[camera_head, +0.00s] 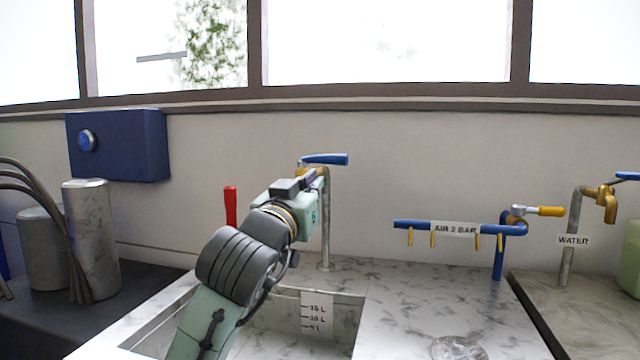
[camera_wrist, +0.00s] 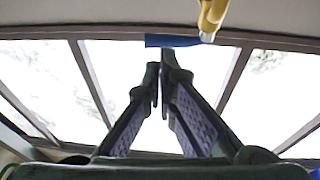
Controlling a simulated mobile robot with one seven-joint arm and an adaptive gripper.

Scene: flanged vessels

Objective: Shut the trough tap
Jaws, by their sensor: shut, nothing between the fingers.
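The trough tap stands behind the stone trough (camera_head: 150,335) on a grey upright pipe (camera_head: 326,235). Its blue lever (camera_head: 326,158) sits on top and points right in the head view. Its brass body (camera_head: 301,173) is partly hidden behind my gripper (camera_head: 318,176). In the wrist view, the blue lever (camera_wrist: 172,40) lies just beyond the fingertips of my gripper (camera_wrist: 160,76), with a brass part (camera_wrist: 212,18) beside it. My fingers are shut and empty. I cannot tell whether they touch the lever.
A red handle (camera_head: 230,206) stands left of my arm. A blue box (camera_head: 125,145) is on the wall. The counter right of the trough is mostly clear.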

